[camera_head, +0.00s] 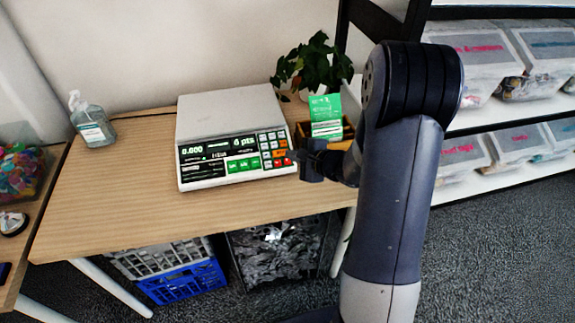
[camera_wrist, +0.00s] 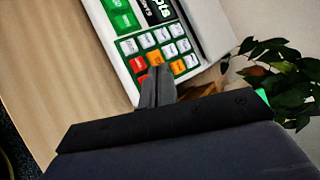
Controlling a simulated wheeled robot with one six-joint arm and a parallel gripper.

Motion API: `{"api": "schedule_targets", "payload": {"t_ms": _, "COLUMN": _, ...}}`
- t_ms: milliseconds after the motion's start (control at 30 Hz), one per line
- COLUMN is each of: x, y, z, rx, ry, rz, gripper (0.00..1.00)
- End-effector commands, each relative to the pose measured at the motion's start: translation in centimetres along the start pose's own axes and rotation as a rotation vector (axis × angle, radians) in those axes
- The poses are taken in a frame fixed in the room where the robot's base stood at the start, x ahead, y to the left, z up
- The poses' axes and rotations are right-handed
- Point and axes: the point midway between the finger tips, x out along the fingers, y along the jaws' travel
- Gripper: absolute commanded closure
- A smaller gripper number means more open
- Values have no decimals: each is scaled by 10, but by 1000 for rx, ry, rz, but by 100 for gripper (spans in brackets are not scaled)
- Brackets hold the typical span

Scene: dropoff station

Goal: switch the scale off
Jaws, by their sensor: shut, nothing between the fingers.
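My gripper (camera_head: 296,157) is at the right front corner of the scale, by the keypad. In the wrist view the keypad (camera_wrist: 165,47) lies just beyond my shut fingertips (camera_wrist: 157,80). The fingers hold nothing. They cover part of the lower keys, and a red key (camera_wrist: 138,64) shows beside them. I cannot tell whether they touch the panel.
A wooden box (camera_head: 347,130) with a green card (camera_head: 325,115) stands right of the scale, before a potted plant (camera_head: 314,66). A sanitizer bottle (camera_head: 93,125) stands at the left. The table's front left (camera_head: 110,200) is clear. Shelves with bins (camera_head: 480,65) are at the right.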

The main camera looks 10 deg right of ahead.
Motion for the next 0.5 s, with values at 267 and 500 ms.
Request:
{"api": "schedule_targets", "payload": {"t_ms": 267, "x": 13, "y": 10, "z": -9, "rx": -1, "ry": -1, "rz": 0, "gripper": 100}}
{"api": "schedule_targets", "payload": {"t_ms": 500, "x": 13, "y": 10, "z": -10, "rx": -1, "ry": 0, "rz": 0, "gripper": 100}}
